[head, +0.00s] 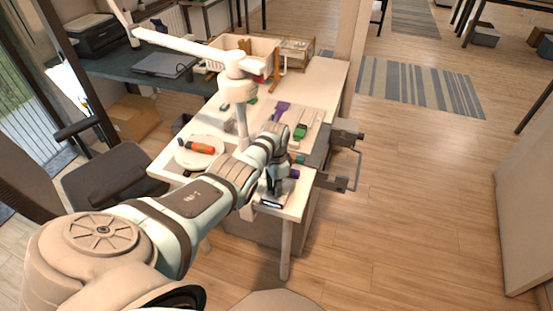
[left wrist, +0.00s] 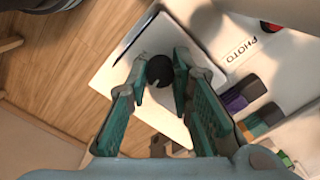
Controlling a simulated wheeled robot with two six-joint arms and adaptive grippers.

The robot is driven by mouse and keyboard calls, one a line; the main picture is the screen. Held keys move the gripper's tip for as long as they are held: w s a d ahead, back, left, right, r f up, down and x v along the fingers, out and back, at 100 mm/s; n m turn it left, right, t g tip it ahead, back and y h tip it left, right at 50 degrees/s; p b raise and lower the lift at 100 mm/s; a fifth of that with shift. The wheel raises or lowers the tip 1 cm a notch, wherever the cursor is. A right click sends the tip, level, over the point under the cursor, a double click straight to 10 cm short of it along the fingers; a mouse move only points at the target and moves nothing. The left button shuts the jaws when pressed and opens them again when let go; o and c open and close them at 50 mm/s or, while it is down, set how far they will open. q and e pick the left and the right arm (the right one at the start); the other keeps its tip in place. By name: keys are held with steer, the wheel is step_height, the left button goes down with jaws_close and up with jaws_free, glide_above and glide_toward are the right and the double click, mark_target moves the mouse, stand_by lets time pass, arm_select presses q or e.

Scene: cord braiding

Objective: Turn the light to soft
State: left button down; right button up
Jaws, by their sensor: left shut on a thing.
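My left gripper (head: 272,182) reaches down over the near right corner of the white table. In the left wrist view its teal fingers (left wrist: 158,85) close around a dark round knob (left wrist: 158,68). The knob sits on a white panel (left wrist: 150,32); any setting marks on it are too small or hidden to read. In the head view the gripper and wrist hide the knob. A white jointed arm, seemingly a lamp (head: 235,65), stands on a post on the table. My right gripper is not in view.
A round white plate (head: 186,158) holds an orange-handled tool (head: 200,148). A metal clamp-like fixture (head: 345,165) juts from the table's right side. Open floor lies to the right.

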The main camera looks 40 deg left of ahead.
arm_select(q)
steer(key=shift+w+r, duration=0.1)
steer(key=shift+w, duration=0.05)
steer(key=c, duration=1.4)
jaws_free()
step_height(320, 180, up, 12)
steer(key=shift+f, duration=0.1)
